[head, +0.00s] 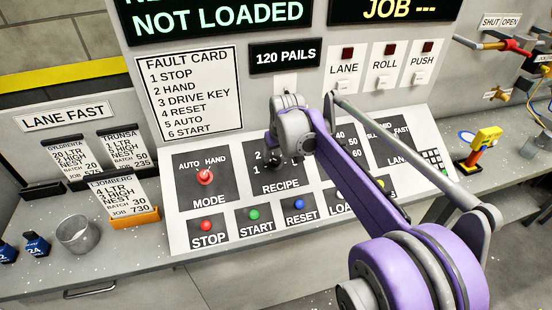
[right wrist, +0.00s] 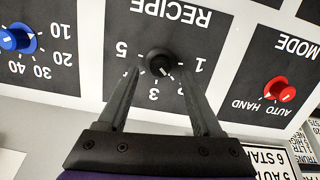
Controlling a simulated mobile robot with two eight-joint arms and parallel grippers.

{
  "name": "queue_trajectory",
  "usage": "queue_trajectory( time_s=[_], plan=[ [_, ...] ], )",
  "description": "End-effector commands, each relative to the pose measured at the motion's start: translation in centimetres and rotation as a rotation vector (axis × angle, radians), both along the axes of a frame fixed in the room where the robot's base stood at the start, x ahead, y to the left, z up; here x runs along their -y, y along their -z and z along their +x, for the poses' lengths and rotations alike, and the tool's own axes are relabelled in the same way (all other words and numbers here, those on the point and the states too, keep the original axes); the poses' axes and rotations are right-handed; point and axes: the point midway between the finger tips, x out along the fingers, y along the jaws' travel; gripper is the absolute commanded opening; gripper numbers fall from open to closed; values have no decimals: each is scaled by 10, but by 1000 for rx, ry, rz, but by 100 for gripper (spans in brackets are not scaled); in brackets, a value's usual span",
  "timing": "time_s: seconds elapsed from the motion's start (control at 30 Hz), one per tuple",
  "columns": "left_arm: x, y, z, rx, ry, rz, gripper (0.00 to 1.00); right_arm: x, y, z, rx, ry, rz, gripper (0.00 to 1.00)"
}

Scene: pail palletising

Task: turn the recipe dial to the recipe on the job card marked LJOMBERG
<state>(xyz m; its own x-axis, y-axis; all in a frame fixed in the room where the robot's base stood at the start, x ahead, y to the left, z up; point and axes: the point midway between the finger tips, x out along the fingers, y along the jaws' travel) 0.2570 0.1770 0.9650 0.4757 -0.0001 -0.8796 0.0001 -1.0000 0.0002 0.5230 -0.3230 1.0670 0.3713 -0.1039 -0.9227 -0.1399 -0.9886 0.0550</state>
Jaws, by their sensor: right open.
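The black recipe dial (right wrist: 159,62) sits on the RECIPE panel, upside down in the right wrist view. Its white mark points down and right there, between the printed 3 and 1, seemingly toward 2. My right gripper (right wrist: 161,70) is open, its fingertips on either side of the dial with gaps; I cannot tell their depth. In the head view my right gripper (head: 277,158) and arm hide part of the RECIPE panel (head: 290,195). The LJOMBERG job card (head: 122,192) stands in an orange holder at left; it reads 4 LTR, NEST, JOB 730. My left gripper is not in view.
The red mode knob (head: 205,177) is left of the recipe dial. A blue knob (right wrist: 15,40) is on its other side. STOP, START and RESET buttons (head: 254,214) line the panel's front. A metal cup (head: 77,235) and two other job cards stand at left.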

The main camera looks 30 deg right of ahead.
Motion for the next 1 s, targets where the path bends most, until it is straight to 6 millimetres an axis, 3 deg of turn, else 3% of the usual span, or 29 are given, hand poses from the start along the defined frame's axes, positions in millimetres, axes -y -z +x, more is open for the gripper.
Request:
queue_trajectory(
  time_s=[0.2,0.57,0.9,1.0],
  plan=[
    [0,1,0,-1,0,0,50,2,23,9,0,0,0,67],
    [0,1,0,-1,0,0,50,3,26,11,0,0,0,65],
    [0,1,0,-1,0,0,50,3,26,11,0,0,0,4],
    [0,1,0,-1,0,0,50,3,26,11,0,0,0,0]
  ],
)
